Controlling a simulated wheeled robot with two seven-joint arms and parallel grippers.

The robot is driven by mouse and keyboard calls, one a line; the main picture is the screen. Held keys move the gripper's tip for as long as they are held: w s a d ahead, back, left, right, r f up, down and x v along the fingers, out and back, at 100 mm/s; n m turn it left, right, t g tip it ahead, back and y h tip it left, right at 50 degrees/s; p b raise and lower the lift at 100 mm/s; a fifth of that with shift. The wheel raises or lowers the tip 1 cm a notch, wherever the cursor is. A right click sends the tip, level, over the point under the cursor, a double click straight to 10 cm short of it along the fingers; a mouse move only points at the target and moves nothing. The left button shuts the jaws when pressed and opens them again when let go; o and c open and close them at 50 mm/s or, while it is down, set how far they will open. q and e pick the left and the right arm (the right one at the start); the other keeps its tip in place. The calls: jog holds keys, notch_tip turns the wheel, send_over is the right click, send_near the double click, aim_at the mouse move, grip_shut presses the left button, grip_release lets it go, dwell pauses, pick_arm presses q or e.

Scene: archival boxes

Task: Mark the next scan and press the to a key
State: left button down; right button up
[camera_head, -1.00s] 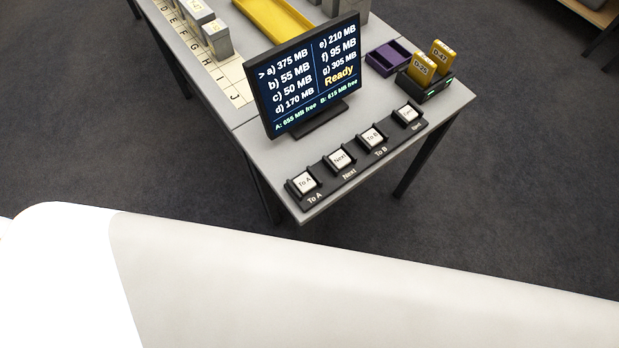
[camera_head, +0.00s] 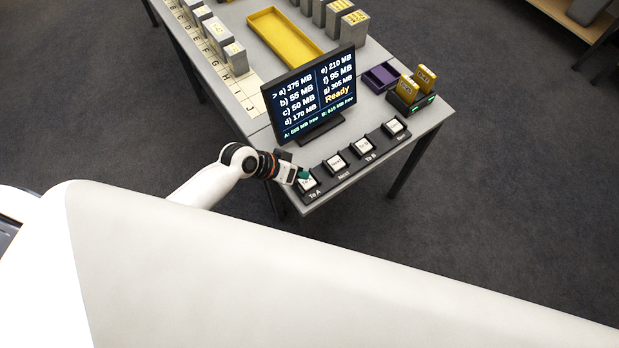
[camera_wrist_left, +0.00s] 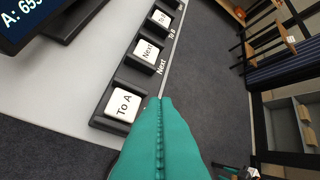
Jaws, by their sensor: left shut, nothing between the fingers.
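My left gripper (camera_head: 303,175) has its teal fingers shut with nothing between them. It is right by the "To A" key (camera_head: 308,184) at the near left end of the key strip; I cannot tell whether it touches. In the left wrist view the shut fingers (camera_wrist_left: 161,102) point at the right edge of the white "To A" key (camera_wrist_left: 123,104). The "Next" key (camera_head: 335,163) and "To B" key (camera_head: 362,147) follow along the strip. The monitor (camera_head: 311,95) lists scans a to g, with the mark ">" at a) 375 MB and "Ready". My right gripper is out of view.
A fourth key (camera_head: 394,127) ends the strip. Behind it are a black holder (camera_head: 411,103) with two yellow cartridges and a purple tray (camera_head: 380,78). A yellow tray (camera_head: 284,37) and grey boxes stand farther back. Dark floor lies beyond the table edge.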

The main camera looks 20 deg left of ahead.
pick_arm(q)
jog(key=w, duration=0.1)
jog(key=r, duration=0.1)
jog(key=w+r+h, duration=0.1)
jog(key=shift+w+a+r, duration=0.25)
jog(key=shift+w, duration=0.1)
jog(key=b, duration=0.7)
send_over(313, 179)
jog(key=s+a, duration=0.2)
jog(key=a, duration=0.1)
jog(key=f, duration=0.7)
jog(key=shift+w+d+f, duration=0.1)
jog(key=shift+d+f, duration=0.1)
jog(key=shift+f, duration=0.7)
jog(key=shift+f+b, duration=0.1)
jog(key=shift+b, duration=0.2)
jog(key=shift+f, duration=0.3)
